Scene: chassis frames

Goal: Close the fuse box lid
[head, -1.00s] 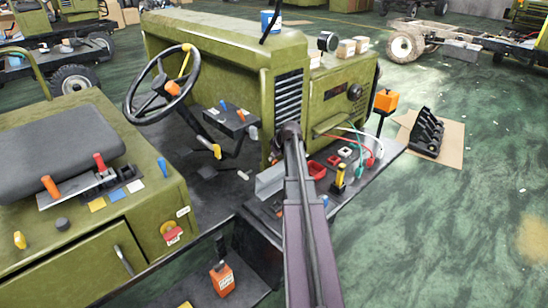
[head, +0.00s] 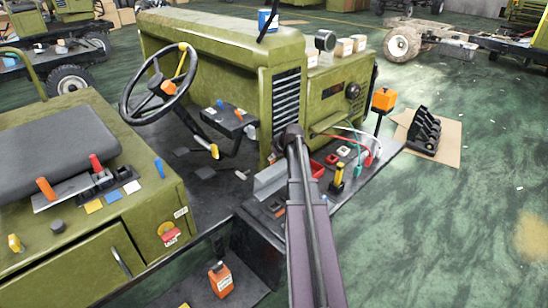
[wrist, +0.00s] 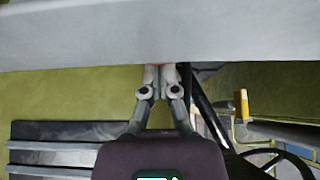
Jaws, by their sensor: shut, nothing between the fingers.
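In the wrist view my gripper (wrist: 160,70) is shut and empty. Its fingertips are at the lower edge of a wide pale grey panel (wrist: 160,32) that spans the top of the picture. The panel may be the fuse box lid; I cannot tell whether the tips touch it. In the head view a grey raised plate (head: 268,182), possibly the same lid, stands left of my arm on the dark side deck. My arm hides part of it, and I cannot make out my gripper there.
The green hood with a slatted grille (head: 287,103) stands just beyond my arm. A steering wheel (head: 128,111) is to the left. Red trays (head: 317,168), a yellow-handled lever (head: 338,174) and loose cables crowd the deck to the right. Open floor (head: 460,220) lies farther right.

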